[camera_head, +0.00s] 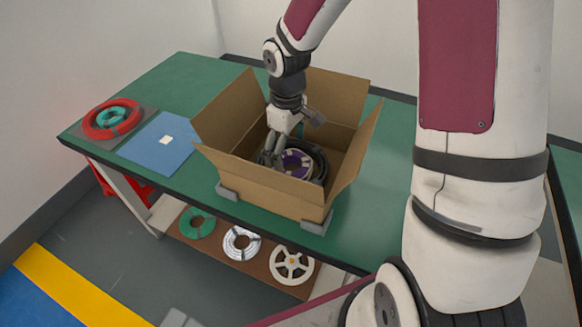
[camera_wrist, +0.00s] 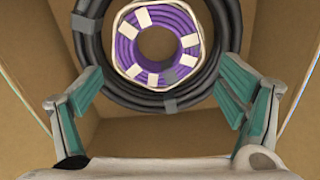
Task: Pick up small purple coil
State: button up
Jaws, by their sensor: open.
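The small purple coil (camera_wrist: 127,48) is bound with several pale bands and lies inside a larger black coil (camera_wrist: 88,45), or on it; I cannot tell which. Both are in the open cardboard box (camera_head: 262,187) on the green table. In the head view the purple coil (camera_head: 296,160) shows partly behind my gripper (camera_head: 272,158). My gripper reaches down into the box. In the wrist view its two teal-padded fingers (camera_wrist: 162,103) are spread wide and empty, with the coils ahead between and beyond them.
The box walls and raised flaps (camera_head: 225,107) surround my gripper. On the green table (camera_head: 172,78) lie a blue sheet (camera_head: 150,150) and a red coil (camera_head: 94,122) around a green one. A lower shelf (camera_head: 218,258) holds several coils and reels.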

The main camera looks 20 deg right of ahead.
aim_at(289, 163)
jog(key=shift+d+f+b, duration=0.15)
jog(key=shift+f+b, duration=0.1)
jog(key=shift+f, duration=1.2)
jog(key=shift+d+f+b, duration=0.1)
jog(key=shift+f+b, duration=0.1)
jog(key=shift+f, duration=1.2)
jog(key=c, duration=1)
